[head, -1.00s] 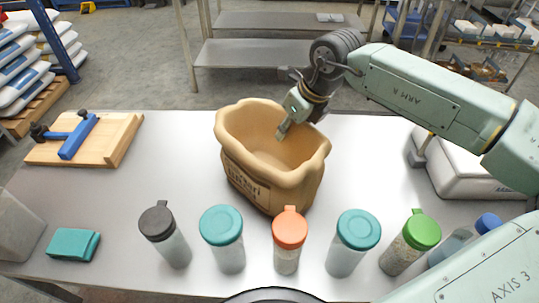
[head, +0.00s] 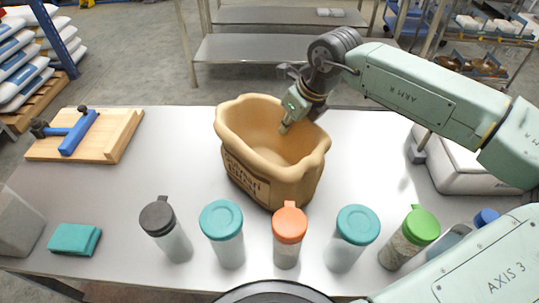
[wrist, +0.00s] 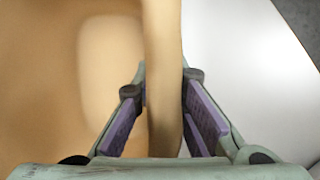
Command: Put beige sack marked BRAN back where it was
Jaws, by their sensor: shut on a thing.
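The beige sack (head: 262,180) stands upright and open-topped on the table, with dark lettering low on its front that I cannot read clearly. It looks empty inside. My gripper (head: 284,129) is at the far right part of its rim. In the wrist view, my gripper (wrist: 165,105) has one finger on each side of the sack's wall (wrist: 163,60) and is shut on it. One finger is inside the sack and the other outside, over the table. Whether the sack's base touches the table is hard to tell.
On the table (head: 370,150), a row of lidded bottles, including an orange-lidded one (head: 289,235), stands in front of the sack.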

